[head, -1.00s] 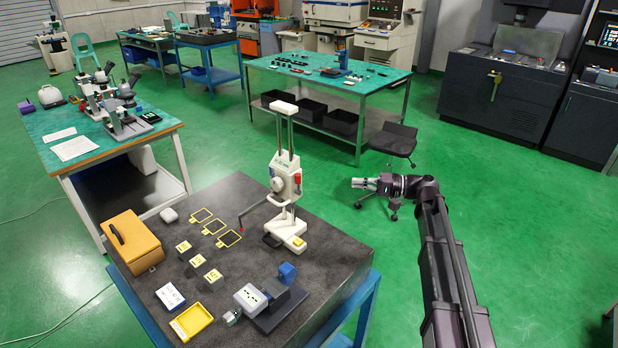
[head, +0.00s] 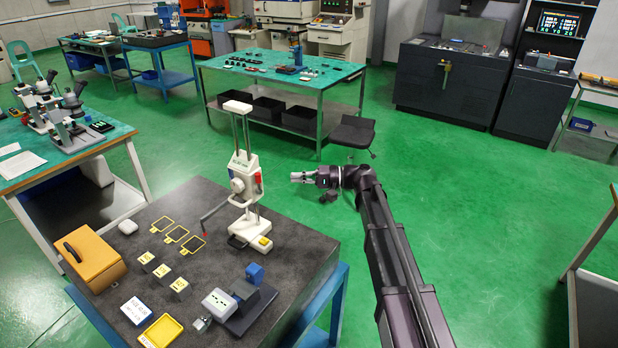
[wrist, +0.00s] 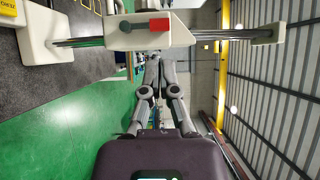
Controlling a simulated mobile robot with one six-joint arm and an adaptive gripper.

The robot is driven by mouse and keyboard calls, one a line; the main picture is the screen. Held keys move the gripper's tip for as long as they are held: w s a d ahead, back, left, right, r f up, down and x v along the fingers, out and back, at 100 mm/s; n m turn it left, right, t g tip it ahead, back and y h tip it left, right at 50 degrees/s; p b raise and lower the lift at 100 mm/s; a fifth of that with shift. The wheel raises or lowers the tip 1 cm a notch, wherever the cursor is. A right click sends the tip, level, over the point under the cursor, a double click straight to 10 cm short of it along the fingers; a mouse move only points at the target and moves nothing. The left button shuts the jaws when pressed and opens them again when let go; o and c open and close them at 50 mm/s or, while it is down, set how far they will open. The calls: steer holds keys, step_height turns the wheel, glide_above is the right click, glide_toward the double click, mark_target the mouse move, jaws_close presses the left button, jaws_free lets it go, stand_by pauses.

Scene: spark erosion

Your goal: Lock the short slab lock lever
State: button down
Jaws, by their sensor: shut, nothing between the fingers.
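A white height gauge (head: 243,178) with two upright rods stands on the dark slab (head: 190,200). A small red part (head: 258,180) sits on the right side of its carriage and also shows in the wrist view (wrist: 159,24). I cannot tell whether this red part is the lock lever. A thin arm with a red tip reaches left from the carriage. My gripper (head: 294,177) is shut and empty, to the right of the carriage in the head view and apart from it. In the wrist view its fingers (wrist: 153,62) point at the carriage.
On the slab are an orange case (head: 96,265), several small yellow-topped blocks, yellow frames, a yellow tray (head: 160,332) and a white device (head: 220,301). A stool (head: 352,132) stands behind my gripper. A green-topped bench (head: 330,72) stands farther back. Floor right of the slab is open.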

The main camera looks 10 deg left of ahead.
mark_target(258, 182)
steer(key=s+a, duration=0.1)
steer(key=a, duration=0.7)
steer(key=shift+s, duration=0.25)
steer(key=shift+s, duration=0.1)
